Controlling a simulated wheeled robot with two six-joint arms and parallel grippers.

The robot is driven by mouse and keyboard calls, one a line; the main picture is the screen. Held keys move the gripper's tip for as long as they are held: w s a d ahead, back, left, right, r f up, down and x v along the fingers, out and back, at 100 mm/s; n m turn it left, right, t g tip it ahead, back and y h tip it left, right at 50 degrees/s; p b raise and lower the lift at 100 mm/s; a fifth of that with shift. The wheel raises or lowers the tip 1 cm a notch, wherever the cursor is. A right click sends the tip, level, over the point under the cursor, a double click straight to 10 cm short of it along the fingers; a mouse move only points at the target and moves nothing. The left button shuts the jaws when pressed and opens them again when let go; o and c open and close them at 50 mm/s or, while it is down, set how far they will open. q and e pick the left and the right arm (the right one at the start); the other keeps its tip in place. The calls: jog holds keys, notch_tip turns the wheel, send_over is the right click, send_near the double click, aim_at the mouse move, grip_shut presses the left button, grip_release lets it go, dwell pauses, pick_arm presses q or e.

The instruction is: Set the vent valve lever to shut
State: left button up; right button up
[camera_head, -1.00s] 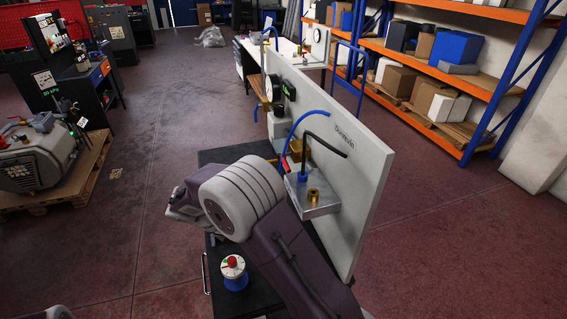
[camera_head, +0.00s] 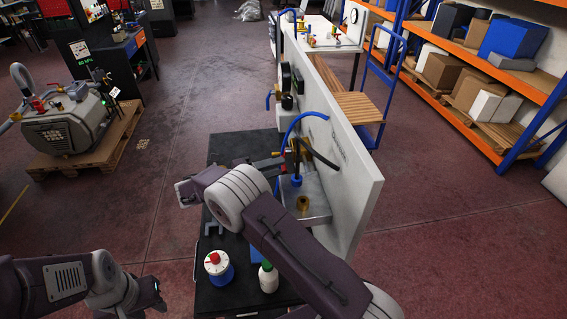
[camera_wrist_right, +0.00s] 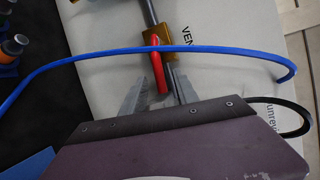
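The vent valve has a brass body (camera_wrist_right: 181,37) and a red lever (camera_wrist_right: 158,70), beside lettering on a pale panel (camera_wrist_right: 98,32). In the wrist view the lever points down the picture, toward my right gripper (camera_wrist_right: 157,90). Its two grey fingers are apart, one on each side of the lever's free end; I cannot tell whether they touch it. In the head view my right gripper (camera_head: 280,160) is at the valve, partly hidden by the arm. My left gripper (camera_head: 156,292) is low at the left, away from the panel; its fingers are not clear.
A blue hose (camera_wrist_right: 95,54) crosses over the valve close to my right fingers.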

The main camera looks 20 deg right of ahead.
aim_at(284, 166)
jog(key=d, duration=0.3)
jog(key=shift+w+d+f, duration=0.3)
jog(key=shift+d, duration=0.1)
jog(key=shift+s+a+r, duration=0.1)
jog(key=shift+a, duration=0.35)
jog(key=shift+d, duration=0.25)
grip_shut()
dwell(0.4)
